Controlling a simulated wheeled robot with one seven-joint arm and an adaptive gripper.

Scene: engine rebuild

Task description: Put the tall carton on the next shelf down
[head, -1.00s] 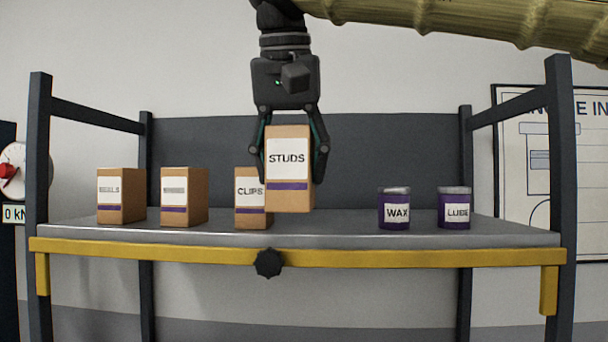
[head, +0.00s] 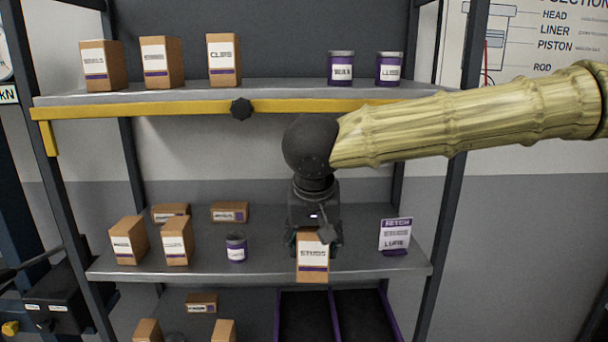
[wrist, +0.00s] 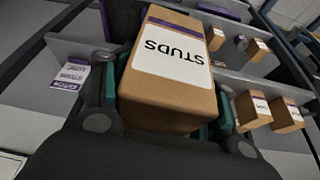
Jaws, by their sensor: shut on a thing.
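The tall carton (head: 312,262), brown with a white STUDS label and a purple stripe, is at the front of the middle shelf (head: 275,266). My gripper (head: 314,240) is shut on its upper part from above. The carton's lower end overlaps the shelf's front edge in the head view, so I cannot tell whether it touches the shelf. In the wrist view the carton (wrist: 172,75) sits between both fingers.
On this shelf, a purple tin (head: 236,249) and several cartons (head: 177,241) stand left; a sign (head: 396,235) stands right. The upper shelf (head: 285,92) with its yellow rail (head: 180,109) is above. A divided dark bin (head: 335,310) is below.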

